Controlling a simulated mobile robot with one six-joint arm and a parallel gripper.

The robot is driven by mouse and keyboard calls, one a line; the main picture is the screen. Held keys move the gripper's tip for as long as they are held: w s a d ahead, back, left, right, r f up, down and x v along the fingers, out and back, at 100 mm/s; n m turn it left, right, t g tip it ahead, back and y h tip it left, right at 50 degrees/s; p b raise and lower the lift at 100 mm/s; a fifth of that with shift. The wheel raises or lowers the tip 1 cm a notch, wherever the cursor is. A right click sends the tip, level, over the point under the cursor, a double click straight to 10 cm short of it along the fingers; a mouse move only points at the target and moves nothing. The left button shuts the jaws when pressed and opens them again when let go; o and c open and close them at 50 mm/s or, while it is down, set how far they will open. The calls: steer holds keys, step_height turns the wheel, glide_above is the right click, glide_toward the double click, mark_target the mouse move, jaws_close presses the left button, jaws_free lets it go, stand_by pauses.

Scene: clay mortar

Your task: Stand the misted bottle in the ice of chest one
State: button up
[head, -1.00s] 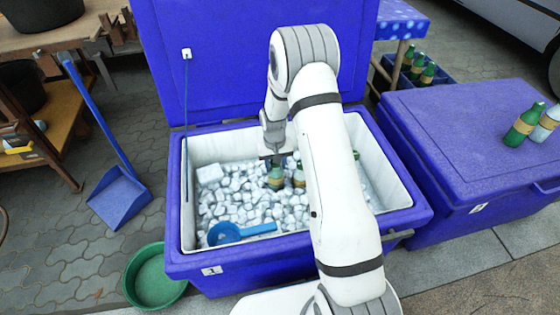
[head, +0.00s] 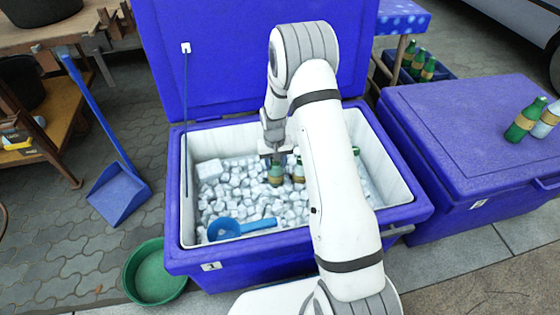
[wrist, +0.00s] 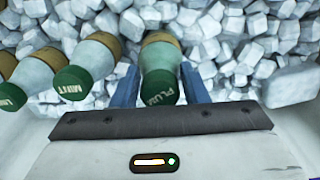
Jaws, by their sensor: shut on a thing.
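Chest one (head: 205,266) is the open blue chest marked 1, filled with ice (head: 235,192). My gripper (wrist: 160,88) is shut on a bottle with a green cap reading PLUM (wrist: 159,60). Its glass looks pale and cloudy, with a gold label. In the head view this bottle (head: 275,176) is roughly upright in the ice, its base hidden, under my gripper (head: 277,158). A bottle capped MINT (wrist: 88,66) stands beside it, with another bottle (wrist: 30,75) farther left in the wrist view. A whitish, misted-looking bottle (head: 545,121) stands on the closed chest.
The closed blue chest (head: 450,130) at right also bears a green bottle (head: 521,122). A blue scoop (head: 226,228) lies on the ice at the front. The raised lid (head: 225,60) stands behind. A green basin (head: 152,275) is on the ground at left.

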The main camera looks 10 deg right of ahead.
steer(key=shift+f+b, duration=0.3)
steer(key=shift+f, duration=0.2)
steer(key=o, duration=1.1)
steer(key=shift+o, duration=0.5)
steer(key=o, duration=0.3)
steer(key=shift+o, duration=0.2)
step_height(320, 180, up, 27)
steer(key=p, duration=1.7)
steer(key=shift+p, duration=0.4)
